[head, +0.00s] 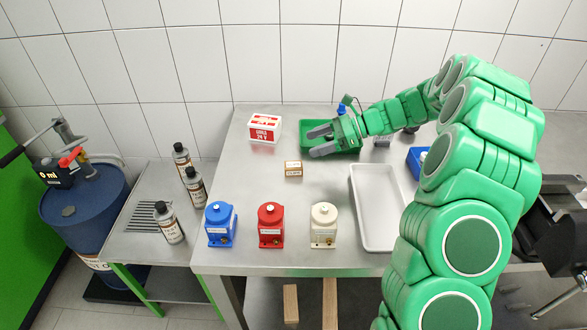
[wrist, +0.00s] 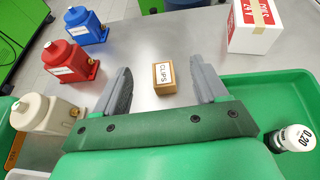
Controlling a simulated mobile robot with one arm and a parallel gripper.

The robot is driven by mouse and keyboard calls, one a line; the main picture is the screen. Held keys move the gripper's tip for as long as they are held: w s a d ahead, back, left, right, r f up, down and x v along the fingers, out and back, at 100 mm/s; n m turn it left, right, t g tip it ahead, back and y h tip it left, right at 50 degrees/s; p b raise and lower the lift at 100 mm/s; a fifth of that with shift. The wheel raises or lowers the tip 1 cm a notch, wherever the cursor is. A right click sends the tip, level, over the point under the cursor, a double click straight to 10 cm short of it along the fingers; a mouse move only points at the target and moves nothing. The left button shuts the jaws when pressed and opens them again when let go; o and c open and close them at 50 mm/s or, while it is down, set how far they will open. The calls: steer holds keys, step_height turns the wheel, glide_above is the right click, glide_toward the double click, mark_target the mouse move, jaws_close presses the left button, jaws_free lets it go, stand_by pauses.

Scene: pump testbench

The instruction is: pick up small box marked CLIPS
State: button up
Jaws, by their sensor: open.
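The small box marked CLIPS (wrist: 164,78) is a tan cardboard box with a white label. It stands on the metal bench, and in the head view the small tan box (head: 293,169) sits near the middle of the bench. My gripper (head: 315,141) is open and empty, above and behind the box, to its right in the head view. In the wrist view the box shows between and beyond the two grey fingers of my gripper (wrist: 160,92), apart from both.
A white-red box (head: 265,128) stands at the back left, a green tray (head: 312,128) under my gripper. Blue (head: 220,225), red (head: 271,226) and cream (head: 323,227) pumps line the front. A white tray (head: 355,205) lies to the right. Bench around the CLIPS box is clear.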

mark_target(297, 164)
step_height(297, 164, down, 5)
steer(key=shift+a+r, duration=0.1)
steer(key=shift+a, duration=0.05)
steer(key=shift+x, duration=1.3)
steer(key=shift+f+x, duration=0.2)
steer(key=shift+x, duration=1.05)
steer(key=shift+f+x, duration=0.2)
steer(key=shift+x, duration=1.05)
steer(key=shift+s, duration=0.15)
steer(key=shift+c, duration=0.4)
steer(key=c, duration=1)
